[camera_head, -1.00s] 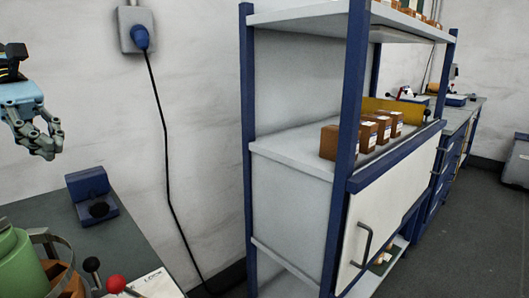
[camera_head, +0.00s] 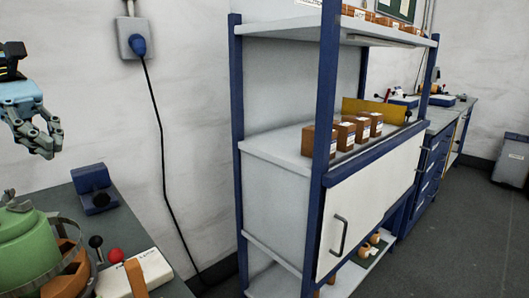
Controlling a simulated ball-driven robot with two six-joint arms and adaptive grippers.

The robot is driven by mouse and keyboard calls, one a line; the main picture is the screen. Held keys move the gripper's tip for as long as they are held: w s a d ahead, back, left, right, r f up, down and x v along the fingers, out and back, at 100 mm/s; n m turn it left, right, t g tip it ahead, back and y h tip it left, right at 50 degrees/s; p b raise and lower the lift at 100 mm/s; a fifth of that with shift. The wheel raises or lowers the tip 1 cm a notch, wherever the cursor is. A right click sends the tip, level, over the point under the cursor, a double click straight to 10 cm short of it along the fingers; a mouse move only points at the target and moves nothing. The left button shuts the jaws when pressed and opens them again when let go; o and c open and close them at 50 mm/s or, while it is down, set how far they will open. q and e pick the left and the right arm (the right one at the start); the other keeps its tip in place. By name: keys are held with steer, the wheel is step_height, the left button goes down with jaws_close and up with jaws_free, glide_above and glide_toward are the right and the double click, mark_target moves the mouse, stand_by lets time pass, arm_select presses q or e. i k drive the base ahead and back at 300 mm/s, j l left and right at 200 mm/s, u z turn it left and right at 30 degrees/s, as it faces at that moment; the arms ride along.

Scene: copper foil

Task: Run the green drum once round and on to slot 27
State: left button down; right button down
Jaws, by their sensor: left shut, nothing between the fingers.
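The green drum (camera_head: 28,250) sits on the bench at the lower left, partly cut off by the picture's left edge. A grey metal band and brown parts stand around its side. No slot numbers can be read from here. My left gripper (camera_head: 50,146) hangs in the air above the bench's back, up and to the right of the drum and apart from it. Its fingers are shut and hold nothing. My right gripper is not in view.
A red ball knob (camera_head: 116,255), a black knob (camera_head: 95,241) and a white labelled block (camera_head: 150,270) are beside the drum. A blue device (camera_head: 94,188) stands behind. A blue-posted shelf (camera_head: 275,150) with brown boxes (camera_head: 346,133) stands right; open floor (camera_head: 450,230) lies beyond.

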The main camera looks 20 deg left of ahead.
mark_target(34, 263)
steer(key=k+l, duration=0.2)
steer(key=l, duration=0.15)
steer(key=k+l, duration=0.15)
steer(key=l, duration=0.25)
steer(key=k+l, duration=0.2)
steer(key=l, duration=0.15)
steer(key=k+l, duration=0.15)
steer(key=l, duration=0.2)
